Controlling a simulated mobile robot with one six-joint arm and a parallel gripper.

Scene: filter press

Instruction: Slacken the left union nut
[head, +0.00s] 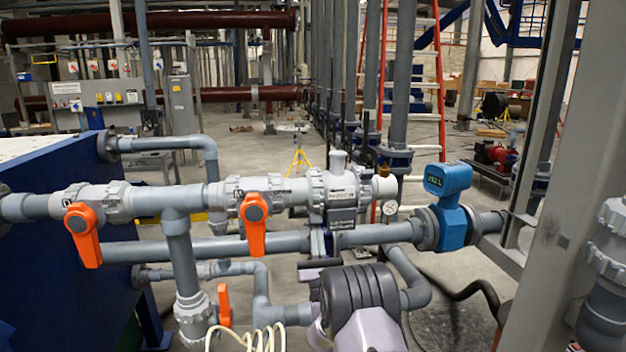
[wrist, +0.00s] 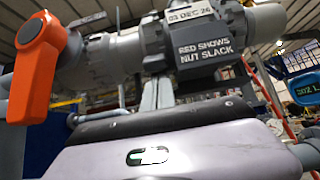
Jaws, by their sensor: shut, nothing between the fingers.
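A grey fitting (head: 342,190) with a spring-check-like body sits in the upper pipe run, at the middle of the head view. A ribbed left union nut (head: 316,190) is at its left end. In the wrist view the left nut (wrist: 153,42) shows beside the fitting's plates, which read "03 DEC 26" and "RED SHOWS NUT SLACK" (wrist: 205,50). I see no red at the nut. My gripper (head: 323,238) is below the fitting, its two grey fingers close together and pointing up, empty. The fingers (wrist: 158,92) also show in the wrist view, below the nut and apparently apart from it.
Valves with orange handles (head: 254,225) stand left of the fitting; one handle (wrist: 38,70) is near in the wrist view. A lower pipe (head: 370,234) runs behind my gripper to a blue flow meter (head: 450,210).

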